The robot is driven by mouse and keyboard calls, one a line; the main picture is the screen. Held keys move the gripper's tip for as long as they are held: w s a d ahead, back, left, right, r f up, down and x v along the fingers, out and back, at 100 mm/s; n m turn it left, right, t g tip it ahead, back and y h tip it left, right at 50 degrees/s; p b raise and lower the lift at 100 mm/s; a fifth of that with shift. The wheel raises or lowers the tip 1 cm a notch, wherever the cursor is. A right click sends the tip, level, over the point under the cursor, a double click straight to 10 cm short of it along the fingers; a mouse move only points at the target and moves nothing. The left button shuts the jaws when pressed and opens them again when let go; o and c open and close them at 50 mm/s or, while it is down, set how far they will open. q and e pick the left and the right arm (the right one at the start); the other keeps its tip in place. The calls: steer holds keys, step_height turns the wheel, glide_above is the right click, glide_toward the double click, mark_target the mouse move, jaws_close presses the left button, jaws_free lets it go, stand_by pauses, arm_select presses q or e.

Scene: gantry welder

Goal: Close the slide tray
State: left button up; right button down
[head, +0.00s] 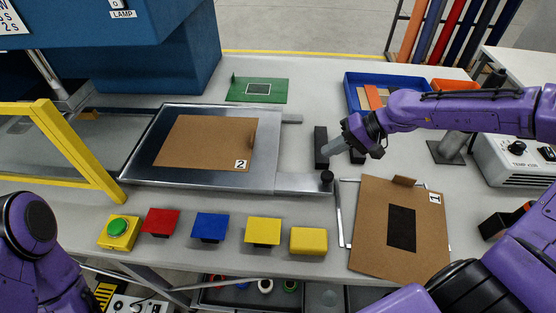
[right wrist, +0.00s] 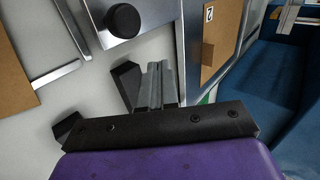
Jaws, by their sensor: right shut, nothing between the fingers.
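The slide tray (head: 262,160) is a flat metal tray in the middle of the table, in the head view. It carries a brown board (head: 205,143) marked 2. A metal bar at its front right corner bears a black knob (head: 327,176), which also shows at the top of the right wrist view (right wrist: 122,20). My right gripper (head: 332,147) is shut and empty, just behind the knob and right of the tray. Its closed grey fingers show in the right wrist view (right wrist: 155,85). I cannot tell whether they touch anything. My left gripper is out of the head view; only its arm shows.
A second board (head: 364,236), marked 1, lies at front right. Coloured blocks (head: 210,227) and a green button (head: 119,226) line the front edge. A yellow frame (head: 75,150) and blue machine (head: 130,55) stand left.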

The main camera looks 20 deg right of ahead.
steer(key=f+b, duration=0.1)
steer(key=b, duration=0.1)
steer(key=a+f+b, duration=0.1)
steer(key=b, duration=0.1)
steer(key=shift+w+f, duration=0.2)
steer(key=x, duration=0.4)
steer(key=b+x, duration=0.1)
steer(key=x, duration=0.1)
steer(key=shift+w+a+r, duration=0.1)
steer(key=shift+w+a, duration=0.2)
steer(key=shift+a, duration=0.25)
steer(key=a, duration=0.1)
steer(key=w+a, duration=0.1)
steer(key=a, duration=0.1)
steer(key=shift+w+a, duration=0.2)
steer(key=shift+w+a+p, duration=0.25)
steer(key=shift+a+p, duration=0.05)
steer(key=shift+a, duration=0.15)
